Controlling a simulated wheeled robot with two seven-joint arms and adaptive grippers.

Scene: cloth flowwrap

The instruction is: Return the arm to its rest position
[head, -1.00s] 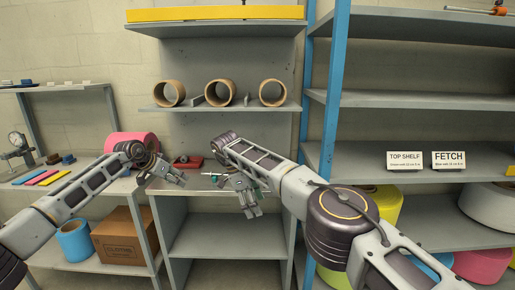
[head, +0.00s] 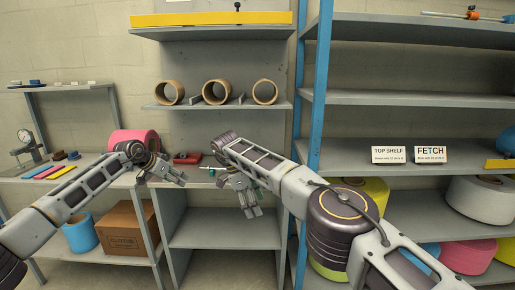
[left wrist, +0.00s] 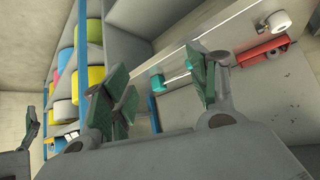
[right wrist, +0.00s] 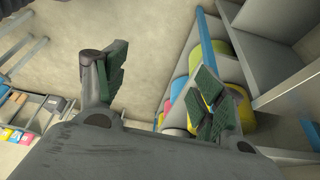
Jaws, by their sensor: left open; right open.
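My left gripper (head: 166,176) is in front of the left part of the middle bench in the head view, open and empty. Its spread green-padded fingers (left wrist: 160,95) show in the left wrist view with nothing between them. My right gripper (head: 243,198) hangs in front of the same bench, further right, open and empty. Its spread fingers (right wrist: 155,85) also show in the right wrist view. Both arms are bent and held in the air in front of the furniture. The gap between the two grippers is clear.
Three cardboard cores (head: 216,92) sit on the shelf above. A blue-posted rack (head: 320,90) with large rolls stands right, behind my right arm. A cardboard box (head: 124,232) is lower left.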

